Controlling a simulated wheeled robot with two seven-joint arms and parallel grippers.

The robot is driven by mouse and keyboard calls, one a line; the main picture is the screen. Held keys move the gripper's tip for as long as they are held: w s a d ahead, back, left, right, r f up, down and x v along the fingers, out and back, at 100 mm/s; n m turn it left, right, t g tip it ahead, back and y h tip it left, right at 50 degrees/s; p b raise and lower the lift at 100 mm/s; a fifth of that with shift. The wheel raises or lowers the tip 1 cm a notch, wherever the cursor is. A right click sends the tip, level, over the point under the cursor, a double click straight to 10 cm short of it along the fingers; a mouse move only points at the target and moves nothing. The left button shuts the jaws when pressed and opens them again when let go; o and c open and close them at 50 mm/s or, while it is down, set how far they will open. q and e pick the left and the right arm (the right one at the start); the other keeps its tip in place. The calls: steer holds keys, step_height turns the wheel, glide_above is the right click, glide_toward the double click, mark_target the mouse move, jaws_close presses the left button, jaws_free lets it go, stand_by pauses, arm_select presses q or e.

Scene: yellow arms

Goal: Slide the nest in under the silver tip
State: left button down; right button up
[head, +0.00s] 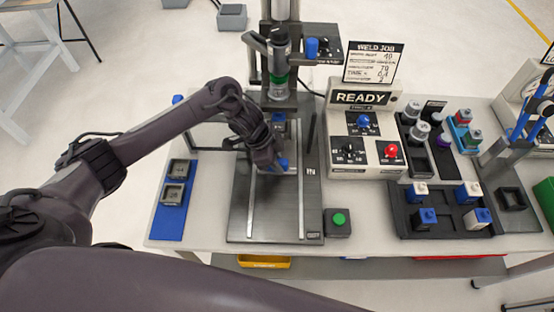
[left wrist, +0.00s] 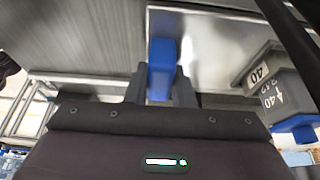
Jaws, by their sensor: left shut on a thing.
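My left gripper (head: 282,164) is shut on the blue handle of the nest (head: 290,170), which sits between the rails of the dark base plate (head: 270,212). The blue handle (left wrist: 161,68) shows between the fingers in the left wrist view, against a shiny silver surface (left wrist: 205,35). The welding head (head: 279,72) with a green band stands upright behind the gripper. Its silver tip is hard to make out at its lower end. A blue piece (head: 278,122) shows below the head. My arm and gripper hide much of the nest. My right gripper is not in view.
The control box (head: 360,130) reading READY stands right of the base plate. A green button box (head: 338,221) sits at its front right corner. A blue mat (head: 167,222) lies left, and dark part trays (head: 440,222) stand right. Grey blocks labelled 40 (left wrist: 275,90) show in the left wrist view.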

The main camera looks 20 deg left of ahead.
arm_select(q)
steer(key=shift+w+r, duration=0.2)
steer(key=shift+w, duration=0.1)
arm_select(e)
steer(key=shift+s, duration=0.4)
arm_select(q)
steer(key=c, duration=1.2)
jaws_free()
steer(key=shift+f, duration=0.1)
steer(key=shift+c, duration=0.2)
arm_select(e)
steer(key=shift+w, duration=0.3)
arm_select(q)
step_height(320, 180, up, 9)
steer(key=shift+a+f+b, duration=0.1)
steer(key=shift+f+b, duration=0.05)
steer(key=shift+b, duration=0.5)
step_height(320, 180, up, 11)
steer(key=p, duration=0.2)
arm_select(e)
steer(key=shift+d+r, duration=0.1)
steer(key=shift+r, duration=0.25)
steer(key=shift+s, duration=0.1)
